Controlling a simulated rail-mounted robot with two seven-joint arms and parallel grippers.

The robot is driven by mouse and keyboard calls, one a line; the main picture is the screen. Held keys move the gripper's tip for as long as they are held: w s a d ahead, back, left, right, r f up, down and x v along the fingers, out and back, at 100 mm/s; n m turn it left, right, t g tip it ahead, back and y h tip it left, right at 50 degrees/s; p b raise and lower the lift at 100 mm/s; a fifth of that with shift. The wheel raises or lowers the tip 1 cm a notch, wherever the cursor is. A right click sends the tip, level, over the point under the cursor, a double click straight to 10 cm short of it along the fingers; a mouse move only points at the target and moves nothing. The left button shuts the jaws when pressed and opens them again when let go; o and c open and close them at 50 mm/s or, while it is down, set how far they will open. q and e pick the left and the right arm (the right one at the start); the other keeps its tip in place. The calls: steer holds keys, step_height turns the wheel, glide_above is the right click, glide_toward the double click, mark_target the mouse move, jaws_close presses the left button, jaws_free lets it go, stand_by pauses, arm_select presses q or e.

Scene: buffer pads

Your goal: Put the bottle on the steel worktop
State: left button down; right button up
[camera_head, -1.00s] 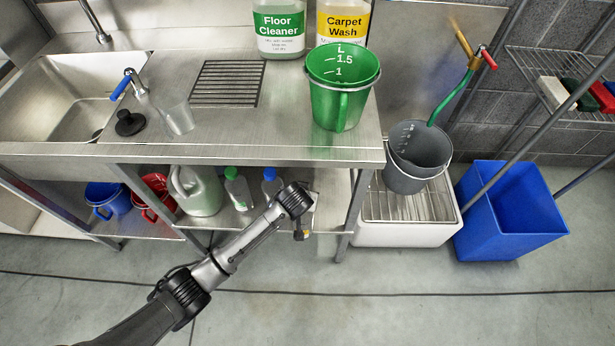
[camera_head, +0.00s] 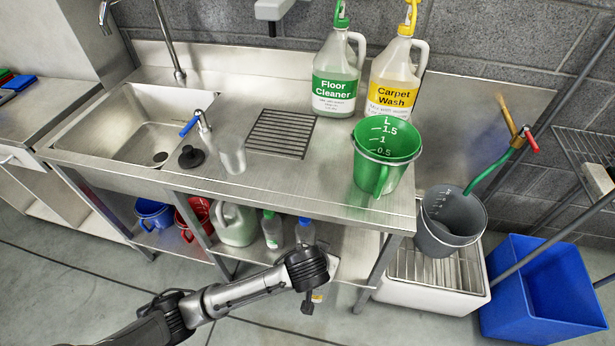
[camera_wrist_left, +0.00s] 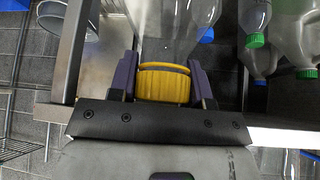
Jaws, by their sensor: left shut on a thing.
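My left gripper (camera_wrist_left: 163,76) is shut on a bottle by its ribbed yellow cap (camera_wrist_left: 165,84), in the left wrist view. The bottle's body under the cap is clear and hard to make out. In the head view my left wrist hides the gripper and most of the bottle; a small yellow patch (camera_head: 317,297) shows just below it. The wrist is in front of the lower shelf, below the front edge of the steel worktop (camera_head: 300,180). The worktop has bare steel in front of the drain grate. My right gripper is not in view.
On the worktop stand a green measuring jug (camera_head: 385,160), a Floor Cleaner jug (camera_head: 337,90), a Carpet Wash jug (camera_head: 392,95), a clear cup (camera_head: 232,158) and a black plug (camera_head: 191,156). A sink is at left. The shelf below holds several bottles and buckets. A grey bucket (camera_head: 452,225) stands right.

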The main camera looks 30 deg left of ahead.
arm_select(q)
steer(key=w+a+r+m+p, duration=0.15)
steer(key=r+p, duration=0.75)
steer(key=r, duration=0.9)
steer(key=a+r+n+p, duration=0.1)
steer(key=a+r+p, duration=0.1)
steer(key=r+p, duration=1.1)
steer(key=w+a+r+n+p, duration=0.2)
steer(key=w+a+r+p, duration=0.6)
steer(key=w+r+p, duration=0.5)
steer(key=w+a+f+p, duration=0.2)
steer(key=a+f, duration=0.1)
steer(key=f, duration=1.1)
steer(key=shift+a+f+m+p, duration=0.15)
steer(key=shift+m+p, duration=0.15)
steer(key=shift+m, duration=0.15)
steer(key=shift+w+f, duration=0.1)
